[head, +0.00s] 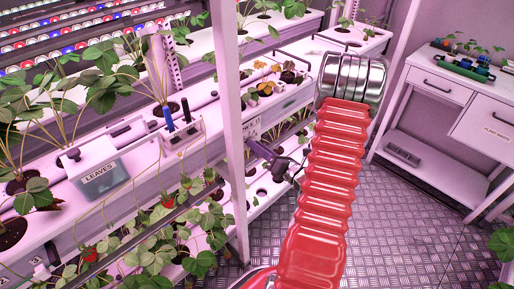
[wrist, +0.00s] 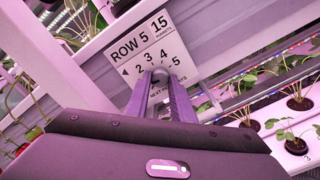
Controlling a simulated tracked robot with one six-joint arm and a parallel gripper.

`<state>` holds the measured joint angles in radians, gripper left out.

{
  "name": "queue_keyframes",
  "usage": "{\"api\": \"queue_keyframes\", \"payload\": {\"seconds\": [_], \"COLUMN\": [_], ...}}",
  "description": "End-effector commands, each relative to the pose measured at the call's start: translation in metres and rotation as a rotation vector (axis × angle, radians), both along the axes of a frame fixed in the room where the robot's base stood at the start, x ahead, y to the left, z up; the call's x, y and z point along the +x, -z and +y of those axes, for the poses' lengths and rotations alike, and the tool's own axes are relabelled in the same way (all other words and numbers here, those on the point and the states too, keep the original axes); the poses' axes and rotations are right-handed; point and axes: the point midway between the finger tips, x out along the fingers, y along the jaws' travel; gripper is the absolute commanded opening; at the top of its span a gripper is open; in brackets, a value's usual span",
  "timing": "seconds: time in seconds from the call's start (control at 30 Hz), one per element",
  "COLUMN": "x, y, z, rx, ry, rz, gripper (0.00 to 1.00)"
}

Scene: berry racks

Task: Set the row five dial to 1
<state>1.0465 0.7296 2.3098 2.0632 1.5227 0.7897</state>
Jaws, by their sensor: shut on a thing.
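The white row five dial plate (wrist: 128,48) is on the rack's rail in the wrist view. It reads "ROW 5" and "15", and the numbers 2, 3, 4 and 5 show in an arc. My gripper (wrist: 157,76) is in front of the plate, with its fingers close together and shut on the dial's knob. The fingers cover the knob, so I cannot tell where its pointer stands. In the head view, my gripper (head: 254,147) reaches left to the rail end behind a white post, and the plate (head: 253,128) shows only in part.
A white post (head: 229,130) stands just left of my gripper. Strawberry plants (head: 190,215) hang below the rail. A box marked "LEAVES" (head: 98,178) is on the left. A white cabinet (head: 440,85) stands at right. The metal floor (head: 410,215) between is clear.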

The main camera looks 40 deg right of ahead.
Motion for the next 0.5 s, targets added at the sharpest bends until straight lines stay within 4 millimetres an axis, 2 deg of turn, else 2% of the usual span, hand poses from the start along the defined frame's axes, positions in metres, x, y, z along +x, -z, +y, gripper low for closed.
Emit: {"api": "queue_keyframes", "payload": {"seconds": [0.27,0.3,0.5], "x": [0.0001,0.0001,-0.0001], "y": [0.0003,0.0002,0.0002], "z": [-0.0017,-0.0018,-0.0013], "rx": [-0.001,-0.002,-0.002], "ry": [0.004,0.004,0.003], "rz": [0.001,0.001,0.001], "gripper": [0.00,0.23,0.37]}}
